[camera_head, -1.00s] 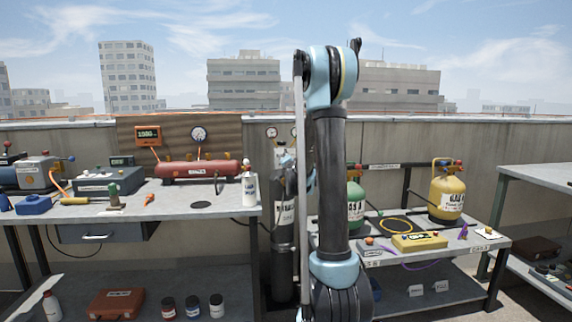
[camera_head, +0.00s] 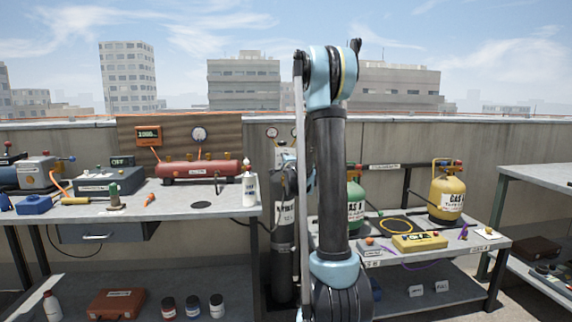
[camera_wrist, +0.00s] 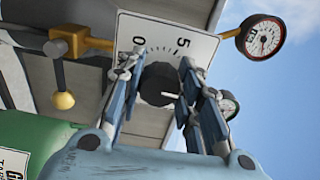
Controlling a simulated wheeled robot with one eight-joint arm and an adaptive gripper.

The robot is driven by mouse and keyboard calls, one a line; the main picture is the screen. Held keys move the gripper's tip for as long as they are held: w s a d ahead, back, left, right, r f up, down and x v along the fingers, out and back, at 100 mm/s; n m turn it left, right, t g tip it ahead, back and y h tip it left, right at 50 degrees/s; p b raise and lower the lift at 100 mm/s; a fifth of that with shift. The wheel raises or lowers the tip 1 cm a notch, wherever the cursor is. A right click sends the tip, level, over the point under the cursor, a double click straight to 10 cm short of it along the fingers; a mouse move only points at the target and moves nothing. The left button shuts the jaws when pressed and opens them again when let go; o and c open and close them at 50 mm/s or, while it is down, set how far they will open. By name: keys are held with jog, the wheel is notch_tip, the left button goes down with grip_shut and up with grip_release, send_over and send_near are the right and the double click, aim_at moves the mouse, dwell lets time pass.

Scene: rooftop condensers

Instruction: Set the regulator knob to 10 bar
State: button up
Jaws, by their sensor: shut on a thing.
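The regulator knob (camera_wrist: 157,84) is dark and round, with a white pointer line on it. It sits in front of a white scale plate (camera_wrist: 190,38) marked 0 and 5 in the wrist view; no 10 shows there. My gripper (camera_wrist: 162,68) has one finger on each side of the knob and is shut on it. The fingers hide part of the scale. In the head view my arm stands in front of the regulator area and hides the gripper.
A grey gas cylinder (camera_head: 284,215) stands between the left bench (camera_head: 180,208) and a low table with a yellow tank (camera_head: 446,190).

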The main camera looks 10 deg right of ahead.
jog(key=shift+s+a+f, duration=0.1)
jog(key=o, duration=1)
jog(key=shift+o, duration=0.2)
